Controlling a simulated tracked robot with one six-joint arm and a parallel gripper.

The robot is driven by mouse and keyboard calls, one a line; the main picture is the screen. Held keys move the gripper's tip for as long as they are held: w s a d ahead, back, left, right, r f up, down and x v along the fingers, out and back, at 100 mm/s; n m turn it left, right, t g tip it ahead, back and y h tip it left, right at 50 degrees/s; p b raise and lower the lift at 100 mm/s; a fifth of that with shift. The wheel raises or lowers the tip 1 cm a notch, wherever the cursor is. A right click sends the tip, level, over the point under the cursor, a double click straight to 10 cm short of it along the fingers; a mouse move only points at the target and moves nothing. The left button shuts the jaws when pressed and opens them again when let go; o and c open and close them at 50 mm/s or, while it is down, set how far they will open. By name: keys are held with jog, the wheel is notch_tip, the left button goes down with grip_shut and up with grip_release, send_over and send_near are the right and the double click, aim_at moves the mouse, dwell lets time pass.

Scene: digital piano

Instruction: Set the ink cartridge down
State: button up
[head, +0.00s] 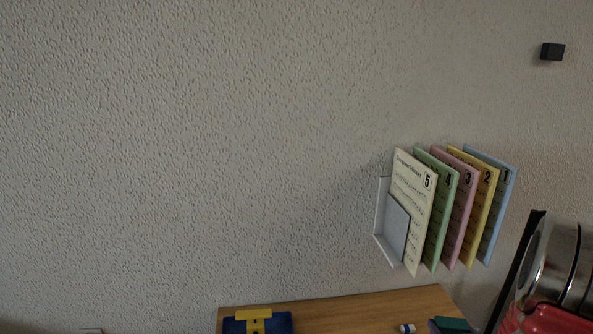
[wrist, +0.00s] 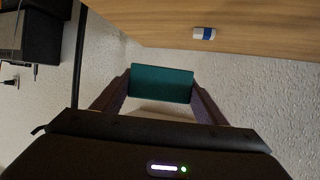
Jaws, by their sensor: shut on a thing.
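The ink cartridge, a flat teal block (wrist: 160,83), is held between the two fingers of my gripper (wrist: 161,80) in the wrist view. The gripper is shut on its two short sides. A wooden tabletop (wrist: 260,25) lies beyond it at the top of that view; the cartridge appears apart from it. In the head view a dark green piece at the bottom edge (head: 453,324), by the right end of the wooden top (head: 350,308), looks like the same cartridge, partly cut off. My gripper's fingers do not show clearly there.
A small white and blue object (wrist: 204,33) lies on the wooden top. A blue and yellow object (head: 257,322) is at its left. A wall rack (head: 381,222) holds several numbered coloured sheets. Black equipment (wrist: 30,35) stands upper left in the wrist view.

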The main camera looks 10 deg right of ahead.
jog(key=w+a+r+n+y, duration=0.1)
jog(key=w+a, duration=0.5)
jog(key=a, duration=0.7)
jog(key=w+a+r+n+y, duration=0.2)
jog(key=w+a+r, duration=0.4)
jog(key=a, duration=0.7)
jog(key=w+a+r+n+t+y, duration=0.1)
jog(key=w+a, duration=0.5)
jog(key=a, duration=0.7)
notch_tip(320, 180, up, 3)
jog(key=shift+w+f+n+y, duration=0.1)
jog(key=shift+w+n+y, duration=0.1)
jog(key=shift+n+y, duration=0.5)
jog(key=s+f, duration=0.5)
jog(key=f, duration=0.1)
jog(key=shift+f, duration=0.15)
